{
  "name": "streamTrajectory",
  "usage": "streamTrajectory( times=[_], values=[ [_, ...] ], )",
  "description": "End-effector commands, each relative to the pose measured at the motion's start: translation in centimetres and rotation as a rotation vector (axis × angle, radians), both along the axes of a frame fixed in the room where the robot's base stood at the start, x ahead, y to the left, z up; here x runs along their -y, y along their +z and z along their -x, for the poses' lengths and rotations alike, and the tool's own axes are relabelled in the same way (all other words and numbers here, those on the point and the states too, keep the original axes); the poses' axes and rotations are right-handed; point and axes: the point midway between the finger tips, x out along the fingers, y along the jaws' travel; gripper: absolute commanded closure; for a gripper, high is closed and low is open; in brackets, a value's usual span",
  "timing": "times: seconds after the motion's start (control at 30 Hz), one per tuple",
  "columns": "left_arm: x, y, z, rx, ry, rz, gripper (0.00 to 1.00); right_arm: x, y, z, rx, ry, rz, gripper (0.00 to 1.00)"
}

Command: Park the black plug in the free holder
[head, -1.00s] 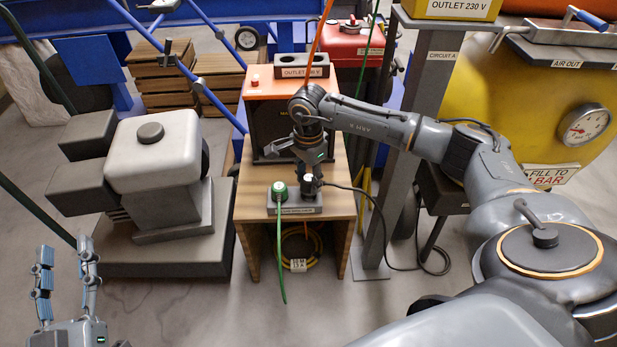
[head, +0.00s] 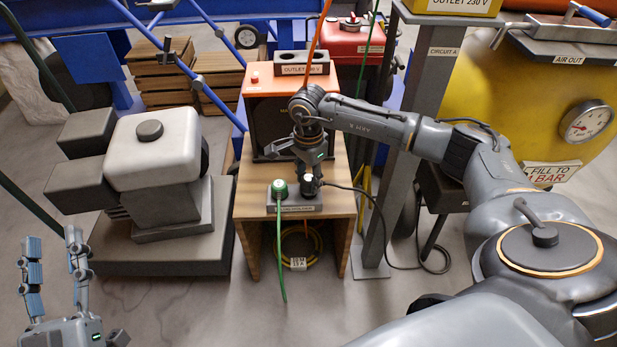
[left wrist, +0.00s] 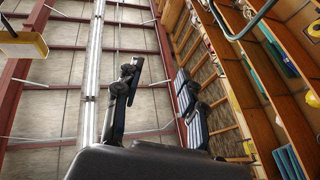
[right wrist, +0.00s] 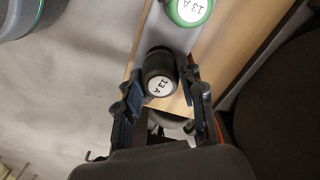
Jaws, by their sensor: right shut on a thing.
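The black plug (head: 309,184) has a white top and a black cable running off to the right. In the right wrist view the plug (right wrist: 160,72) shows its "13 A" label between the fingers. My right gripper (head: 310,172) is shut on it, from above. The plug is at the right end of the grey holder block (head: 297,208) on the wooden stand; whether it is fully seated I cannot tell. A green plug (head: 279,188) stands upright at the block's left end, also in the right wrist view (right wrist: 190,10). My left gripper (head: 52,262) is open and empty, far left.
An orange unit with a grey outlet block (head: 302,64) stands behind on the wooden stand (head: 247,212). A grey post (head: 405,150) rises close to the right. A white-and-grey machine (head: 152,160) is to the left. A yellow cable coil (head: 300,245) lies below.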

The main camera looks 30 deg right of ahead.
Motion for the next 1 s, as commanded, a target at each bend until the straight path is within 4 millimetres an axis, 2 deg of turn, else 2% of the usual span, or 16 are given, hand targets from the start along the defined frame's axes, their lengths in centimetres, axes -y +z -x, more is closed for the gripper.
streamTrajectory(
  times=[1.0],
  values=[
    [-0.1, 2.2, 1.3, 0.140, -0.006, 0.040, 0.60, 0.0, -0.9, 0.0, 0.000, 0.000, 0.000, 0.94]
  ],
)
